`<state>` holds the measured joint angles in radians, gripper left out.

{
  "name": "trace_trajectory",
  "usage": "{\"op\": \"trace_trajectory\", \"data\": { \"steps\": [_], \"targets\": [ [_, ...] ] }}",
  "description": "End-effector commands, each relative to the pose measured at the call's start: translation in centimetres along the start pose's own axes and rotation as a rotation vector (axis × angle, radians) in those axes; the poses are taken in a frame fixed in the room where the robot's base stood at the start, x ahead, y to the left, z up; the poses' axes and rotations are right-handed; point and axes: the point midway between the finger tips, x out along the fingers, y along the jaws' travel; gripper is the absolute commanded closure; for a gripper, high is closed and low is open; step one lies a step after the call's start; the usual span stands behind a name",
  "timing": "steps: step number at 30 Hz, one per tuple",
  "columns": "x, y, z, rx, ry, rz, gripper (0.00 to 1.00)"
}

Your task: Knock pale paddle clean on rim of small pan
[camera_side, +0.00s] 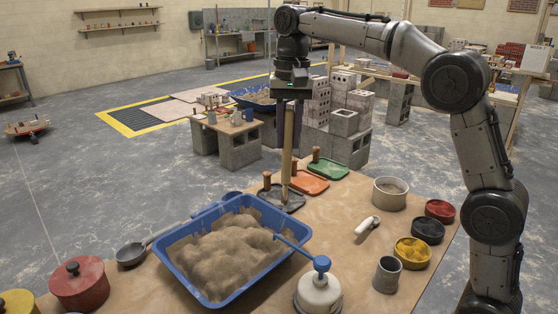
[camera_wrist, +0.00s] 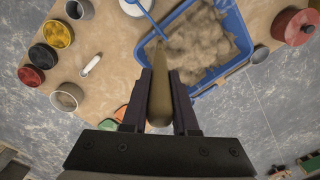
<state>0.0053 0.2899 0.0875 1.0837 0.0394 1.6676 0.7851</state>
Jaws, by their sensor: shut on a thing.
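My gripper (camera_side: 290,88) is shut on the pale paddle (camera_side: 287,150), which hangs nearly upright below it. In the wrist view the fingers (camera_wrist: 160,110) sit on either side of the paddle (camera_wrist: 160,98). The paddle's lower end shows in front of a dark hand float; whether it touches the float cannot be told. A small dark pan (camera_side: 131,254) with a long handle stands left of the blue tub, apart from the paddle. It also shows in the wrist view (camera_wrist: 260,54), beside the red pot.
A blue tub (camera_side: 178,270) of sand-coloured mortar stands mid-table, a blue stick across its edge. Dark, orange (camera_side: 314,186) and green (camera_side: 334,173) floats lie behind. A cream pot (camera_side: 390,205), pigment bowls (camera_side: 412,262), grey cup (camera_side: 387,281) and white jar (camera_side: 318,297) stand right; a red pot (camera_side: 80,293) left.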

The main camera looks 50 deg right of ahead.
Motion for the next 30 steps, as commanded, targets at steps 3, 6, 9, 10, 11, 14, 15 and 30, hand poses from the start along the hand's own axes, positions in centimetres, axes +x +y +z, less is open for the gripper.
{"op": "trace_trajectory", "data": {
  "steps": [3,6,9,10,11,14,15,30],
  "targets": [
    [-0.5,-0.4,-0.1,-0.007,0.009,0.023,1.0],
    [-0.1,-0.3,-0.1,-0.006,0.017,0.038,1.0],
    [0.5,-0.3,-0.1,-0.005,0.018,0.039,1.0],
    [0.8,-0.3,-0.1,-0.004,0.017,0.04,1.0],
    [1.1,-0.3,-0.1,-0.004,0.017,0.039,1.0],
    [2.0,-0.2,-0.1,-0.004,0.018,0.039,1.0],
    [2.4,-0.2,-0.1,-0.004,0.017,0.039,1.0],
    [4.6,-0.2,-0.2,-0.003,0.019,0.036,1.0]
  ]
}}
